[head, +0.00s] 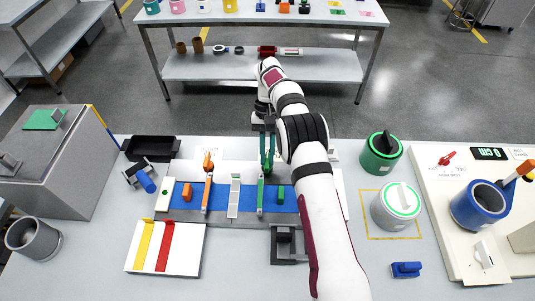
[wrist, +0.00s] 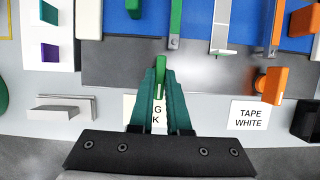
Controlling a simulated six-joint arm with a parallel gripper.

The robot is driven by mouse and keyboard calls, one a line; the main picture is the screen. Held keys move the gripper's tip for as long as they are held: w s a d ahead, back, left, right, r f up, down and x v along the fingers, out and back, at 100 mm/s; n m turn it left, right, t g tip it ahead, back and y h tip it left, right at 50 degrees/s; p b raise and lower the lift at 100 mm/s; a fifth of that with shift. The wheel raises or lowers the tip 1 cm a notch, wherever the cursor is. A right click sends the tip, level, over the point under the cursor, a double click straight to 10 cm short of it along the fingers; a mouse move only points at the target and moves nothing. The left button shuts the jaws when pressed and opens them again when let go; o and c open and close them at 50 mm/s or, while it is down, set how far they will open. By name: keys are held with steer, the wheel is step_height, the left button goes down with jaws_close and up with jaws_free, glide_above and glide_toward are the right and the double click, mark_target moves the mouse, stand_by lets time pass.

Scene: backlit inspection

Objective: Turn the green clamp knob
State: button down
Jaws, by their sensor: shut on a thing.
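The green clamp knob (wrist: 160,80) shows in the wrist view as a narrow green grip between my fingertips. My gripper (wrist: 160,92) has dark teal fingers, shut on the knob from both sides. In the head view my gripper (head: 267,150) is at the back edge of the fixture, and its fingers largely hide the knob. The green clamp bar (head: 260,196) lies across the blue strip (head: 232,197) in front of the gripper; it also shows in the wrist view (wrist: 176,22).
An orange clamp knob (head: 208,160) with its orange bar (head: 207,192) stands to the left on the same fixture. A white slotted strip (head: 234,196) lies between the two bars. Green and grey pots stand right of my arm.

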stand_by(0.4)
steer(key=c, duration=0.9)
jaws_free()
steer(key=s+d+r, duration=0.1)
steer(key=d+r, duration=0.2)
steer(key=s+d+r, duration=0.1)
steer(key=d+r, duration=0.3)
steer(key=s+d+r, duration=0.1)
steer(key=d+r, duration=0.3)
steer(key=shift+s+d, duration=0.1)
steer(key=shift+s, duration=0.1)
